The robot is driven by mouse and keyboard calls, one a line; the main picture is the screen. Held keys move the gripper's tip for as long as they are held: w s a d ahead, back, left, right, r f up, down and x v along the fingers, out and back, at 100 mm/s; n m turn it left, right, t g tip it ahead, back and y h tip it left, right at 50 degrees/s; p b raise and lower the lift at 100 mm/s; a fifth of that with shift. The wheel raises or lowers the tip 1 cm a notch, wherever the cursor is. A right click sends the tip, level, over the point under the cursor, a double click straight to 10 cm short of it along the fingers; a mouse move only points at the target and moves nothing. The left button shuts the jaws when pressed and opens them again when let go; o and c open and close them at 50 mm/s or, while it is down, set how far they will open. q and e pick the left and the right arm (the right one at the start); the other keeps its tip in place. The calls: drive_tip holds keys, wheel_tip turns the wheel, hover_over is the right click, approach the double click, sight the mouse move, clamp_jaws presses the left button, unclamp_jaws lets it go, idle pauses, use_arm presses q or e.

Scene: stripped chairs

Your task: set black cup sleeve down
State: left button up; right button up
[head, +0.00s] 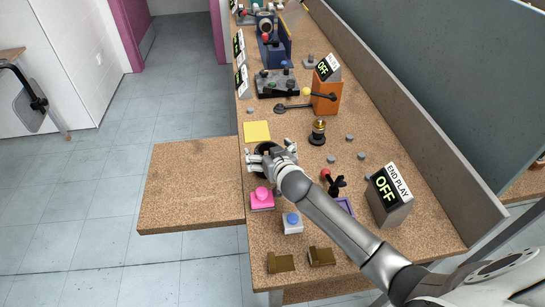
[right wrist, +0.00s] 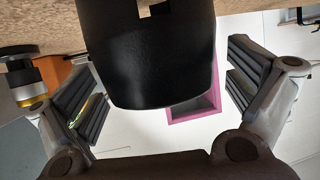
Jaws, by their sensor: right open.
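The black cup sleeve (right wrist: 150,62) fills the upper middle of the right wrist view, between the spread fingers of my right gripper (head: 260,158). A gap shows between the sleeve and each ridged finger pad, so the gripper is open around it. In the head view the gripper is over the left edge of the long table, and only dark parts of the sleeve (head: 261,173) show beneath it. The sleeve's base is hidden, so I cannot tell its contact with the table. My left gripper is out of view.
A yellow square (head: 257,131) lies just beyond the gripper. A pink button (head: 262,199) and a blue button (head: 292,221) stand nearer. A black and gold piece (head: 318,133) is to the right, and an END PLAY sign box (head: 390,210) stands farther right. The side board (head: 185,185) is bare.

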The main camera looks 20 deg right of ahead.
drive_tip(key=v, duration=1.2)
drive_tip(key=shift+f, duration=0.1)
